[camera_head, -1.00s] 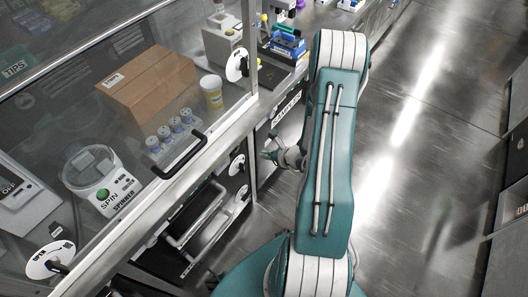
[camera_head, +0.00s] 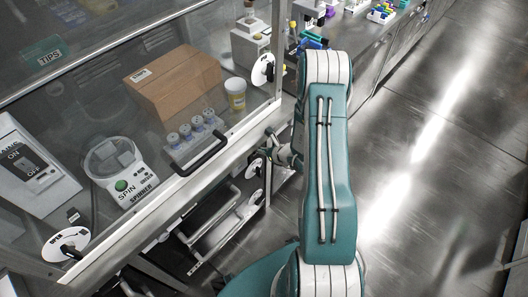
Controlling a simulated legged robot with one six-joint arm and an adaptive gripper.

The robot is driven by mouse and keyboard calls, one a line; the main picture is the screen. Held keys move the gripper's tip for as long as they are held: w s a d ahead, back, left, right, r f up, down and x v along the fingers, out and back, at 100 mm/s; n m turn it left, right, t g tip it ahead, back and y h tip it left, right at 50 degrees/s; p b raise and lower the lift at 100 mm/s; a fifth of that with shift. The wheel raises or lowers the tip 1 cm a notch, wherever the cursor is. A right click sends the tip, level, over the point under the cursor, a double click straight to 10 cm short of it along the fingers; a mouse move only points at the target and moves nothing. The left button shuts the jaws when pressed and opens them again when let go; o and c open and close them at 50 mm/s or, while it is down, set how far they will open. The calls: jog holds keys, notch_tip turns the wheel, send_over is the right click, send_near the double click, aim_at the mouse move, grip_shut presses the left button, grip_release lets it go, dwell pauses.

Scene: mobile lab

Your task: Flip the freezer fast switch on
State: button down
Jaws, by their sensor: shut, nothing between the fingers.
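I cannot pick out a switch labelled as the freezer fast switch.
A glass-fronted cabinet holds a cardboard box (camera_head: 175,85), a spinner (camera_head: 122,172) and an ON/OFF device (camera_head: 30,165). A black handle (camera_head: 202,155) sticks out from its front. An open rack (camera_head: 225,220) is below. The metal floor (camera_head: 430,170) on the right is clear.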

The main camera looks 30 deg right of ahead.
jog(key=shift+w+a+r+g, duration=0.2)
jog(key=shift+w+g, duration=0.25)
jog(key=shift+g, duration=0.15)
jog(key=shift+r, duration=0.75)
jog(key=shift+s+d, duration=0.1)
jog(key=shift+d, duration=0.05)
